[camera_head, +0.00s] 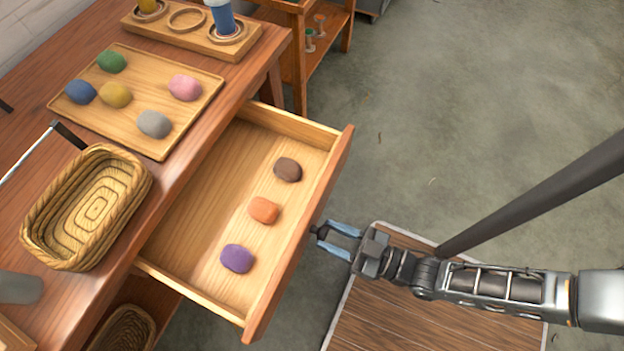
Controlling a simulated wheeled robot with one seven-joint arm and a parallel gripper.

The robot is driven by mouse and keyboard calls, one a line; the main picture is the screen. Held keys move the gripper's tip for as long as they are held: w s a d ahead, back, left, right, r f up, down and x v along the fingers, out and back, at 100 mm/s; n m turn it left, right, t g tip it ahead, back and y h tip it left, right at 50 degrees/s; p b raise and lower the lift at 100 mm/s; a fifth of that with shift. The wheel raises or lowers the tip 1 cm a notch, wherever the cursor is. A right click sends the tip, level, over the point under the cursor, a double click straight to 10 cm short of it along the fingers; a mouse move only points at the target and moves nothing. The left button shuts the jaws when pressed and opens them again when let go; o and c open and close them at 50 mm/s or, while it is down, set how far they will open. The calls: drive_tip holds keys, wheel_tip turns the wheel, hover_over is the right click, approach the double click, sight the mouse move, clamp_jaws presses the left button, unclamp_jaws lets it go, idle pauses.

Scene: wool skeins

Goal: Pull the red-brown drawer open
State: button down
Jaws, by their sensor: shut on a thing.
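The red-brown drawer (328,188) stands pulled well out from the table, its pale wooden inside showing. A dark brown skein (288,169), an orange skein (264,210) and a purple skein (237,258) lie in a row in the drawer. My gripper (322,232) is at the outer side of the drawer front, about halfway along it, with its fingertips shut on the dark drawer handle (315,229). The handle is small here and partly hidden by the fingertips.
On the table (190,197), a wooden tray (153,148) holds several coloured skeins, with an oval wicker basket (137,178) nearer. A wooden holder (187,42) with rings and a blue cup stands at the back. A low shelf (325,30) is behind. Grey floor is open to the right.

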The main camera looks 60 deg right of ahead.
drive_tip(key=shift+s, duration=0.9)
drive_tip(key=c, duration=0.7)
unclamp_jaws()
drive_tip(key=shift+o, duration=0.2)
drive_tip(key=shift+s, duration=0.1)
drive_tip(key=s+b, duration=0.1)
drive_tip(key=s, duration=0.6)
drive_tip(key=shift+s, duration=0.3)
drive_tip(key=w+r+g, duration=0.2)
drive_tip(key=r, duration=1)
drive_tip(key=w+r+g, duration=0.1)
drive_tip(key=w+r, duration=0.2)
drive_tip(key=r, duration=1)
wheel_tip(320, 180, down, 28)
drive_tip(key=d+b, duration=0.1)
drive_tip(key=b, duration=2.7)
drive_tip(key=shift+d+r, duration=0.25)
drive_tip(key=shift+d, duration=0.1)
